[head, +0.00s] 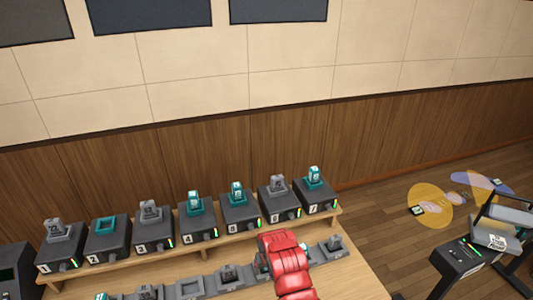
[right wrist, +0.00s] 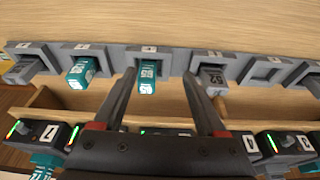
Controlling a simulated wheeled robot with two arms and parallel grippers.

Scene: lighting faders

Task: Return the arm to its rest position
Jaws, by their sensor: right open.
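My right arm (head: 283,262) reaches over the front rail in the head view, and its fingertips are hidden there. In the right wrist view my right gripper (right wrist: 159,74) is open, its two dark fingers spread apart with nothing held. A teal fader cap (right wrist: 148,76) in the rail shows between the fingers, nearer the left one; I cannot tell how far the fingers are from it. A grey cap (right wrist: 212,78) stands just right of the right finger. My left gripper is not in view.
The grey rail (right wrist: 175,60) also holds another teal cap (right wrist: 80,70) and an empty socket (right wrist: 267,73). Behind it, numbered dark boxes stand on a wooden shelf; box 2 (head: 107,242) has an empty teal frame. A dark stand (head: 463,262) is at the right.

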